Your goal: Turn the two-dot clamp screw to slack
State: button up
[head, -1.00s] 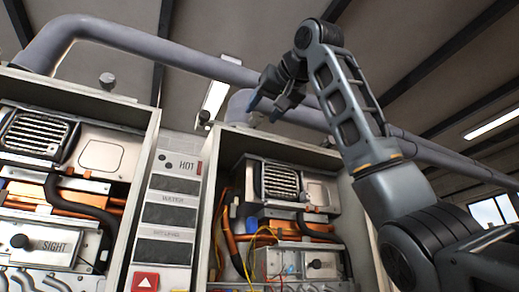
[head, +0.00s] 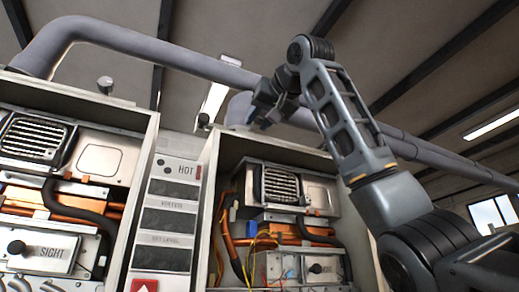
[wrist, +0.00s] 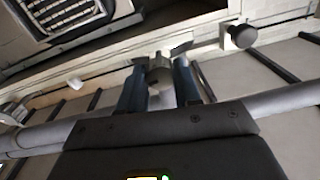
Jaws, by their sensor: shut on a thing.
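My gripper (head: 258,121) is at the top front edge of the right heater cabinet (head: 212,165). In the wrist view its two blue fingers (wrist: 160,88) stand on either side of a grey cylindrical knob (wrist: 160,72) and are shut on it. In the head view my gripper hides this knob. No dot marks can be made out on it, so I cannot tell from marks which clamp screw it is. Another dark round knob (wrist: 238,37) shows to the right in the wrist view, apart from the fingers.
The left heater cabinet (head: 145,150) has a round knob (head: 105,84) on top. A thick grey pipe (head: 180,60) runs behind and above both cabinets. A label panel (head: 165,215) stands between them. Wires and copper pipes fill the right cabinet's open front.

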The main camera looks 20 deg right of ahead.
jog(key=shift+c, duration=1.1)
jog(key=n, duration=0.6)
jog(key=shift+r, duration=0.1)
jog(key=n, duration=0.6)
jog(key=shift+n, duration=0.3)
jog(key=o, duration=1.1)
jog(key=shift+c, duration=0.2)
